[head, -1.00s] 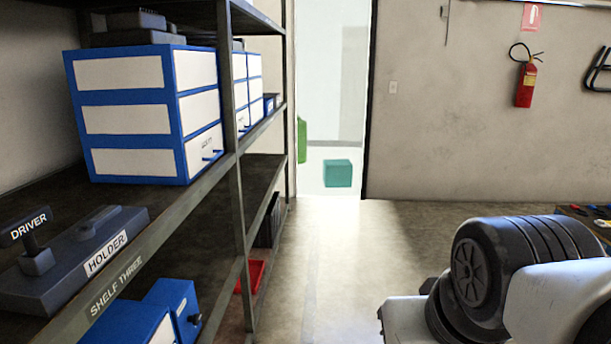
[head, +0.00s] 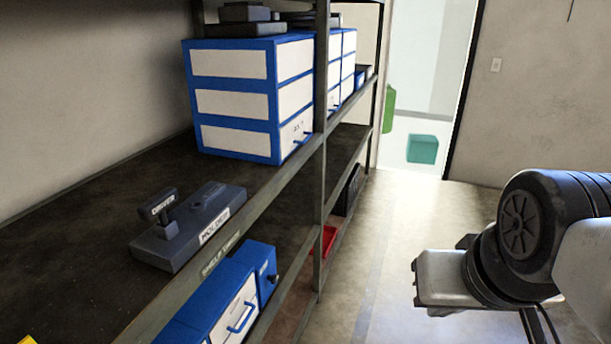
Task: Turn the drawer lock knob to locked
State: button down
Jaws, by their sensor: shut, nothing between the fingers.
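A blue drawer unit (head: 215,290) stands on the lower shelf at the bottom of the head view. It has a white drawer front (head: 232,312) with a blue handle (head: 241,317). A small dark knob (head: 270,279) sits on the blue panel to the right of that drawer front. The knob's markings and the way it points are too small to tell. My arm shows at the right edge, well apart from the drawer unit. The fingers of my gripper do not show.
A grey holder (head: 195,232) with a driver (head: 163,208) lies on the shelf above. Blue and white drawer boxes (head: 232,100) stand farther along it. A shelf post (head: 320,180) rises just beyond the knob. A red bin (head: 325,240) sits low. The floor (head: 400,230) between shelves and arm is clear.

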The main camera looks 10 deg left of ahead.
aim_at(273, 277)
jog(key=u, duration=0.95)
jog(key=z, duration=0.15)
jog(key=i+l+u, duration=0.1)
jog(key=l+u, duration=0.15)
jog(key=l, duration=0.2)
jog(key=i+l+u, duration=0.25)
jog(key=i+l, duration=0.3)
